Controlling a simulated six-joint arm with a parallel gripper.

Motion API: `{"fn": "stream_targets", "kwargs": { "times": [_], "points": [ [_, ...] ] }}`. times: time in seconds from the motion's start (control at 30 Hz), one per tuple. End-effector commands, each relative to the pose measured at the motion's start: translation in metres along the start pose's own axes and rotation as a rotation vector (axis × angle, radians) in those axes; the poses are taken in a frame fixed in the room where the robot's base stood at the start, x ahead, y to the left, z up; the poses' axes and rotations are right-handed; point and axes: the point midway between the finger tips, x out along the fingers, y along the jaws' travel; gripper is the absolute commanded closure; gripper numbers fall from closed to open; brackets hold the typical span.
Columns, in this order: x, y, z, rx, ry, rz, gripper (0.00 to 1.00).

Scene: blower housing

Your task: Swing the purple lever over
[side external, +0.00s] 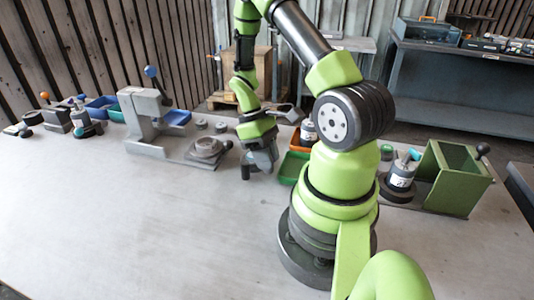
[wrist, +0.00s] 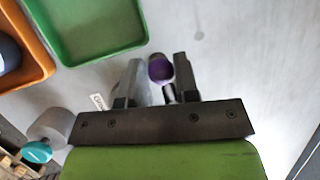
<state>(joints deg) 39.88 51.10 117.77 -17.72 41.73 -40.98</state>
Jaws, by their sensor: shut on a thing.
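The purple knob of the lever (wrist: 160,69) shows in the wrist view between the two fingers of my gripper (wrist: 157,62). My gripper is shut on the lever at this knob. Grey and dark parts show just below the knob, partly hidden by the fingers. In the side view my gripper (side external: 259,165) points down low over the grey table, left of my base. The purple lever cannot be made out there; my gripper and arm hide that spot.
A green tray (wrist: 84,52) and an orange tray (wrist: 42,62) lie at upper left in the wrist view. A grey press with a blue-knobbed handle (side external: 145,105) stands left of my gripper. A green box (side external: 450,180) stands at right. The table's front is clear.

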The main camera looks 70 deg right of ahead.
Motion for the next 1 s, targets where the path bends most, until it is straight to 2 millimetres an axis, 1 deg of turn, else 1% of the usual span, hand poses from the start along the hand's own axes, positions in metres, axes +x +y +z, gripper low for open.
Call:
{"fn": "stream_targets", "kwargs": {
  "times": [0.3,0.8,0.83,0.87,0.9,0.93,1.0],
  "points": [
    [0.0017,-0.0057,0.0015,0.094,0.016,-0.041,0.95],
    [0.0024,-0.0082,0.0017,0.110,0.016,-0.051,0.95],
    [0.0024,-0.0082,0.0017,0.110,0.016,-0.052,0.66],
    [0.0024,-0.0081,0.0017,0.109,0.016,-0.051,0.60],
    [0.0023,-0.0079,0.0016,0.109,0.017,-0.050,0.50],
    [0.0023,-0.0078,0.0015,0.109,0.017,-0.050,0.48],
    [0.0021,-0.0074,0.0013,0.108,0.018,-0.049,0.48]
  ]
}}
